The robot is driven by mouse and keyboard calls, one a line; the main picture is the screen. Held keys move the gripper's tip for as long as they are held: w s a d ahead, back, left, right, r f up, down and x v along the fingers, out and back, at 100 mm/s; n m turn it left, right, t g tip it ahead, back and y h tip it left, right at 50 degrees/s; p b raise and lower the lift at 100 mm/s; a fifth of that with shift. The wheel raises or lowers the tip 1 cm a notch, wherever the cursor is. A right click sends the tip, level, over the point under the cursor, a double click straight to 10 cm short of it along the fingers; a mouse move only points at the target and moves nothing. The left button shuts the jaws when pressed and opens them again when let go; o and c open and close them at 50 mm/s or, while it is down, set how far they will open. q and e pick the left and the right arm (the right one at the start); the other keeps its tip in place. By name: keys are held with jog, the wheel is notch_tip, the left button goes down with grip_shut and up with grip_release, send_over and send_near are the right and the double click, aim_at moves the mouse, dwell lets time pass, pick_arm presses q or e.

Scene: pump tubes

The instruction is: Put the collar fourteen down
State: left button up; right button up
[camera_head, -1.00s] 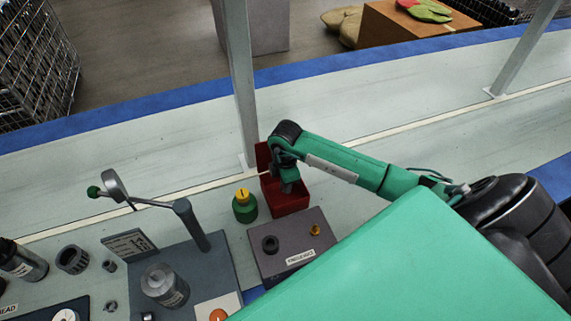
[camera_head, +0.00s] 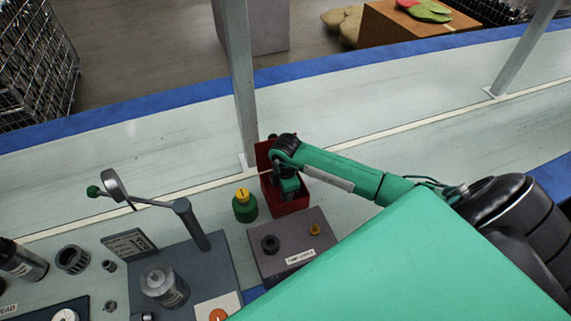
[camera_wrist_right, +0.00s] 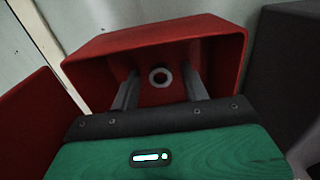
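A small grey collar (camera_wrist_right: 160,77) with a dark hole shows inside the red bin (camera_wrist_right: 235,62) in the right wrist view. No number is readable on it. My right gripper (camera_wrist_right: 160,92) points down into the bin. Its two dark fingers stand apart, one on each side of the collar, with a visible gap to it on both sides. In the head view the right gripper (camera_head: 288,187) is over the red bin (camera_head: 292,207), and the collar is hidden there. My left gripper is not in view.
A green bottle with a yellow cap (camera_head: 244,206) stands just left of the bin. A grey box (camera_head: 268,268) with a label is in front. A lever press (camera_head: 190,225), a dark ring (camera_head: 72,259) and small parts are at left. The belt behind is clear.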

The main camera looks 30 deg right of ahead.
notch_tip(320, 180, up, 12)
jog(key=shift+r, duration=0.15)
dwell(0.5)
dwell(0.4)
